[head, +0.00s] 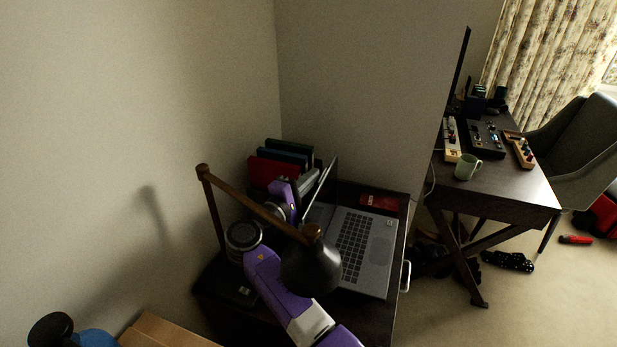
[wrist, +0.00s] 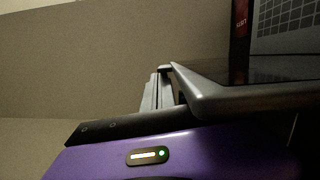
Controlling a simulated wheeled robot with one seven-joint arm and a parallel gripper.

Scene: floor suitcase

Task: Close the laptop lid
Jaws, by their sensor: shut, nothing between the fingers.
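The laptop stands open. Its grey keyboard base (head: 378,250) lies on a dark cabinet, and its thin lid (head: 321,188) stands up, seen nearly edge-on in the head view. In the wrist view the lid's edge (wrist: 240,100) runs across the right side, with its dark glossy screen face above. My gripper (head: 308,182) is shut and empty, just left of the lid, on its back side. In the wrist view the gripper fingers (wrist: 160,88) are close to the lid's edge; I cannot tell whether they touch it. My arm and a lamp hide part of the base.
A dark lamp (head: 312,266) with a wooden arm hangs over the front of the cabinet (head: 400,207). Several upright books (head: 273,170) stand behind my gripper. A red item (head: 380,202) lies behind the keyboard. A desk with a green mug (head: 467,167) stands at right.

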